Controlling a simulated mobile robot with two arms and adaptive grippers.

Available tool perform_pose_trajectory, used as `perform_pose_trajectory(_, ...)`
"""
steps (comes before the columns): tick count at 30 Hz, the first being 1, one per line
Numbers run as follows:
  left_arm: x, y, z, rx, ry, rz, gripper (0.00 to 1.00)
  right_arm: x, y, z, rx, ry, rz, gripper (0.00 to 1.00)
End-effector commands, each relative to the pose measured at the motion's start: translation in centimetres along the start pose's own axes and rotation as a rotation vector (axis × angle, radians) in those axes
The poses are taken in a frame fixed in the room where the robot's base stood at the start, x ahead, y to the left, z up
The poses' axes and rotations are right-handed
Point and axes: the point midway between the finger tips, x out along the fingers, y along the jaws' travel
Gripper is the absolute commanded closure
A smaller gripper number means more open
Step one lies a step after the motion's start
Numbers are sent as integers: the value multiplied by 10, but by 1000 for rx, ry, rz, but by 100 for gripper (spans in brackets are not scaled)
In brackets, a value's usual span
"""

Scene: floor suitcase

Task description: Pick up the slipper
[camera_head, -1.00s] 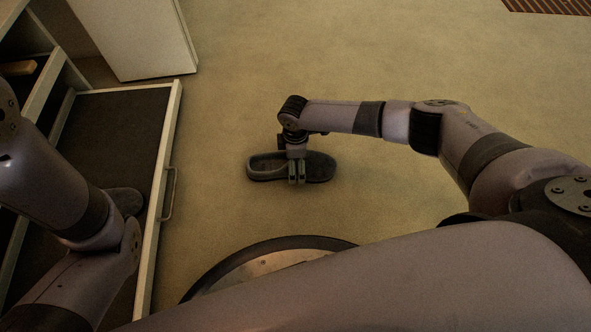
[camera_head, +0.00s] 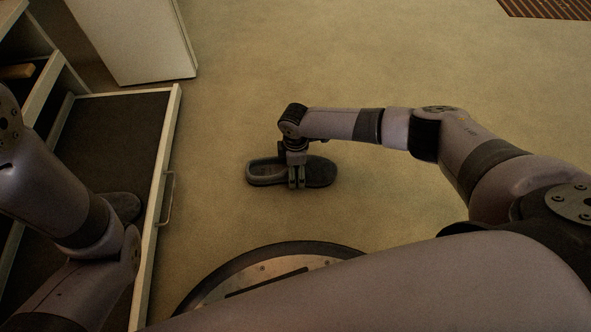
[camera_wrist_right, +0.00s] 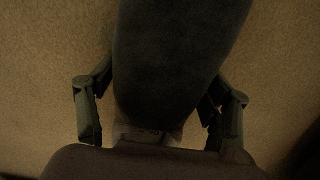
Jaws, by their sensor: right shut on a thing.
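A dark grey slipper (camera_head: 318,172) lies on the floor in the middle of the head view, its open heel to the left. My right gripper (camera_head: 297,180) points down over the slipper's middle and is shut on it. In the right wrist view the slipper (camera_wrist_right: 175,55) fills the centre, with a finger of the right gripper (camera_wrist_right: 160,125) on each side. A second dark slipper (camera_head: 122,205) shows partly in the open drawer at the left, behind my left arm. My left gripper is out of the frame.
The open drawer (camera_head: 168,150) with a pale rim and a handle (camera_head: 167,200) stands left of the slipper. A white cabinet (camera_head: 140,40) is at the back left. A striped mat (camera_head: 550,8) lies at the far right. The floor around the slipper is clear.

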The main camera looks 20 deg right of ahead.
Motion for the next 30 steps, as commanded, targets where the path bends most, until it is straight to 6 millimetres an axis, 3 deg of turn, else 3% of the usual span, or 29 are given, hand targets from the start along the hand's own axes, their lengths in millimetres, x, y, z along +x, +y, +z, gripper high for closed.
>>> perform_pose_trajectory(9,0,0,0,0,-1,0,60,0,1,0,0,0,2,59)
perform_pose_trajectory(20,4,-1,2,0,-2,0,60,-6,1,0,0,1,3,59)
perform_pose_trajectory(26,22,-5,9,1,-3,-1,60,-32,0,0,0,1,1,59)
perform_pose_trajectory(28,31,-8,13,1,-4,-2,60,-47,1,0,1,2,2,59)
perform_pose_trajectory(30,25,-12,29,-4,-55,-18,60,-68,1,0,0,1,2,59)
